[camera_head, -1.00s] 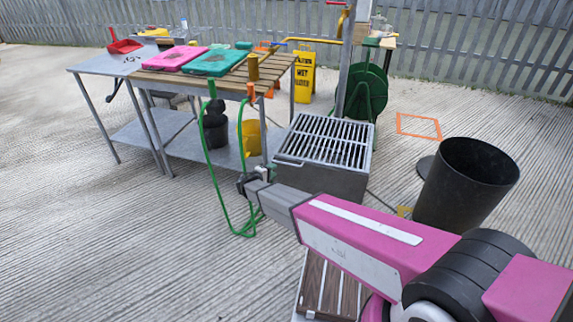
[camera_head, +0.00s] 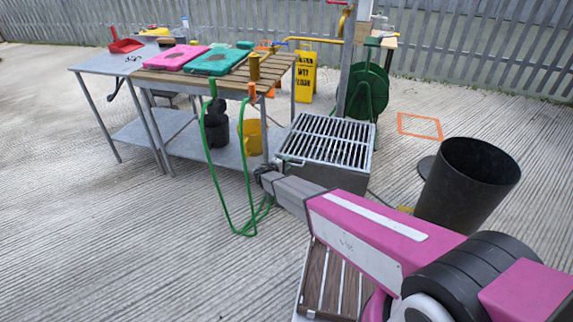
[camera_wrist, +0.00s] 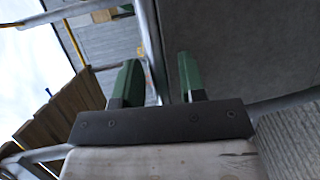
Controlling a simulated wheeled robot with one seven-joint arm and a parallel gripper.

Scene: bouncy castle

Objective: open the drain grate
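The drain grate (camera_head: 330,138), a slatted metal lid, lies flat and closed on a grey metal box (camera_head: 310,174). A thin bar handle (camera_head: 289,160) shows at its front left edge. My gripper (camera_head: 272,166) is at that front left corner, close to the handle; the fingers are hard to make out there. In the wrist view my gripper (camera_wrist: 160,82) has its two green fingers apart with nothing clamped. A metal bar (camera_wrist: 149,42) runs in line with the gap; whether it lies between the fingers or beyond them I cannot tell.
A black bin (camera_head: 468,182) stands to the right. A hose reel (camera_head: 368,92) and a post are behind the grate. Open concrete lies at left.

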